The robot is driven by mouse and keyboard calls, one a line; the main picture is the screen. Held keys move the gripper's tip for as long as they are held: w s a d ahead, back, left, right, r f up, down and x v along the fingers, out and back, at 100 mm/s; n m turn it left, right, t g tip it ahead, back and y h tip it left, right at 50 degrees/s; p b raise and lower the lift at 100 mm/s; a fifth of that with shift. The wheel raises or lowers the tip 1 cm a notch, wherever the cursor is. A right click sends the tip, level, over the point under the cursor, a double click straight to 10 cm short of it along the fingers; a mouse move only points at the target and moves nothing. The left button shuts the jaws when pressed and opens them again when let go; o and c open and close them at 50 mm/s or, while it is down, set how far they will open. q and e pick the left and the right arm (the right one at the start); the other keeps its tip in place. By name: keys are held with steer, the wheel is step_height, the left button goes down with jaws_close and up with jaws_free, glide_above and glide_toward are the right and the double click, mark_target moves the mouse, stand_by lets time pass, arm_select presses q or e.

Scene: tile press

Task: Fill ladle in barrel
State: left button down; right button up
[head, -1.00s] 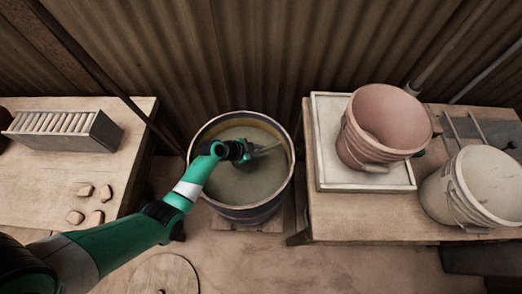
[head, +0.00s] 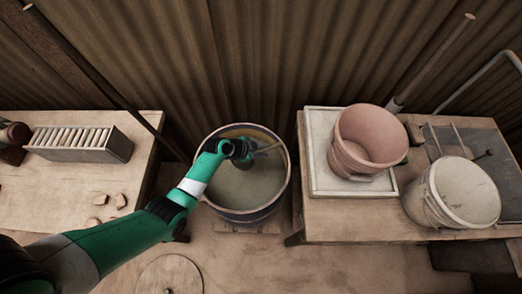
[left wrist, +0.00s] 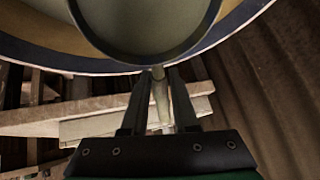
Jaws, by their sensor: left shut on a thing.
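The barrel (head: 240,215) stands on the floor between the two tables and holds grey-green liquid (head: 248,188). My left gripper (head: 243,150) is over the barrel's opening, towards its back side. Whether the bowl holds liquid, I cannot tell. My right gripper is out of view.
The right table (head: 322,218) holds a pink bucket (head: 350,160) on a square tray (head: 318,150) and a white bucket (head: 425,200). The left table (head: 30,195) holds a slotted rack (head: 95,152) and several shards. A corrugated wall (head: 300,50) stands close behind.

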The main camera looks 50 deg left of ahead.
arm_select(q)
steer(key=shift+g, duration=0.3)
steer(key=shift+w+d+r+p, duration=0.1)
steer(key=shift+w+r+p, duration=0.05)
steer(key=shift+r+p, duration=1.1)
steer(key=shift+w+r+p, duration=0.1)
steer(key=shift+r+p, duration=1.1)
steer(key=shift+r, duration=0.05)
